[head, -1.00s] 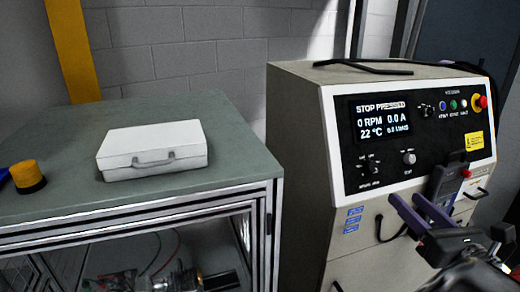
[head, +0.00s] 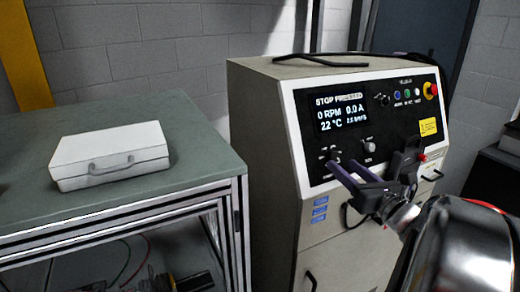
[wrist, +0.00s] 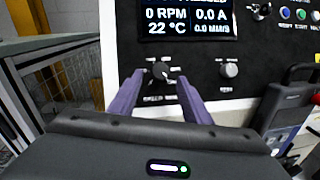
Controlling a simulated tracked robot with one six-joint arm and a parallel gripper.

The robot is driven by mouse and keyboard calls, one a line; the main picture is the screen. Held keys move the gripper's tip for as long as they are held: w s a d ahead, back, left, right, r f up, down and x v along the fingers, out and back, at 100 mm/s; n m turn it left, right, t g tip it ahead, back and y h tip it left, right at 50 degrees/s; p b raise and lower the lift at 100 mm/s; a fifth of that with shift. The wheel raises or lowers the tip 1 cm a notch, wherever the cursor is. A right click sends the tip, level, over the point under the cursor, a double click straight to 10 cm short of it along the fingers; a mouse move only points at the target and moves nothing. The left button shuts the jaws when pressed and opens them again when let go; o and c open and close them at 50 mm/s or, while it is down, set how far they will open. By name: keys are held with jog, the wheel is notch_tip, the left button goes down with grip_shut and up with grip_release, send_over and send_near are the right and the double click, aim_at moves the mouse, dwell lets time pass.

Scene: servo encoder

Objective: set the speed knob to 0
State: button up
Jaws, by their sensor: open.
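The control panel (head: 372,115) is black, on the front of a beige cabinet. A small dark selector knob (wrist: 162,72) sits below the screen, with labels around it. A silver round knob (wrist: 229,69) is to its right; it also shows in the head view (head: 369,145). Contact cannot be told. In the head view my gripper (head: 341,165) partly covers that knob's area.
The screen (head: 342,112) reads STOP PRESSED, 0 RPM, 0.0 A, 22 °C. A red stop button (head: 432,89) and several small buttons are at the panel's upper right. A handheld device (wrist: 285,110) hangs right of my gripper. A bench (head: 190,155) with a white case stands left.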

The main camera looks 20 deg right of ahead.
aim_at(336, 159)
jog(key=shift+w+d, duration=0.2)
jog(key=shift+w, duration=1.55)
jog(key=c, duration=1)
